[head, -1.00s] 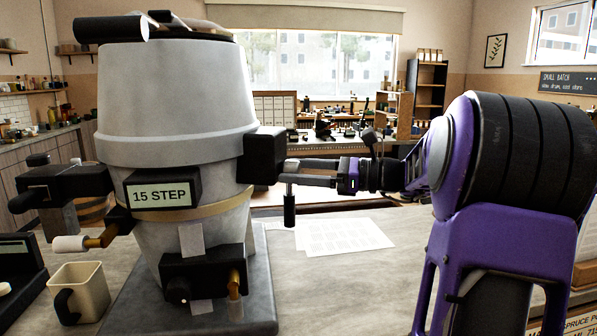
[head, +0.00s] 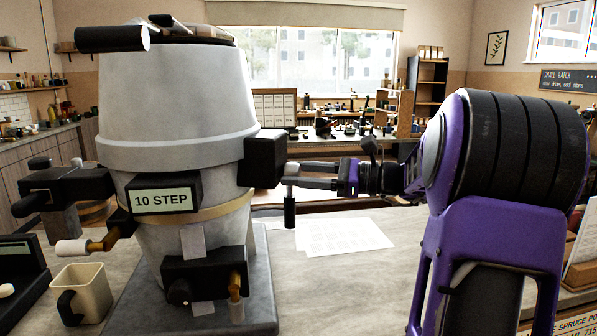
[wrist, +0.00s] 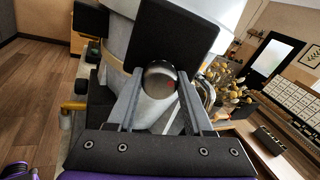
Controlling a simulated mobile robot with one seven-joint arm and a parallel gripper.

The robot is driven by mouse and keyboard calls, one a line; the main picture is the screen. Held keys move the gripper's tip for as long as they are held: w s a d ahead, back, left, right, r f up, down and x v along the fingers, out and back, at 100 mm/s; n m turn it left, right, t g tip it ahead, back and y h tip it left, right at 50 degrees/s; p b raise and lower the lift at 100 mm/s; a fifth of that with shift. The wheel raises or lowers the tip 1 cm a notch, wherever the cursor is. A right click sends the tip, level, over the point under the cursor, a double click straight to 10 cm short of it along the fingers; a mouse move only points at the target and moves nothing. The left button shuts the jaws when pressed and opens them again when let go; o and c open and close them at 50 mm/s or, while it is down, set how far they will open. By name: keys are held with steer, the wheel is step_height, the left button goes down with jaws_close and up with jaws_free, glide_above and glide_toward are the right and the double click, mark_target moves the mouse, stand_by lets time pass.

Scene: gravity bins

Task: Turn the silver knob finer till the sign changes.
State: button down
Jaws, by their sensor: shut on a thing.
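A grey bin-like machine (head: 180,95) stands on a slab on the counter. The sign (head: 163,200) on its front reads "10 STEP". The silver knob (wrist: 160,78) sticks out of a black block (head: 263,158) on the machine's right side, with a small red mark on its face. My gripper (head: 296,180) reaches in from the right. In the wrist view its two fingers stand on either side of the knob and are shut on it. The finger contact is small and partly hidden in the head view.
A black-handled crank (head: 290,212) hangs just below my fingers. A cream mug (head: 92,290) stands at the front left, beside a brass lever with a white grip (head: 70,247). Printed sheets (head: 345,236) lie on the clear counter to the right.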

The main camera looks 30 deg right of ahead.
steer(key=shift+c, duration=1.5)
jaws_free()
steer(key=p+v, duration=0.1)
steer(key=v, duration=1.6)
steer(key=shift+s+d, duration=0.2)
steer(key=shift+d, duration=0.05)
steer(key=shift+f, duration=0.1)
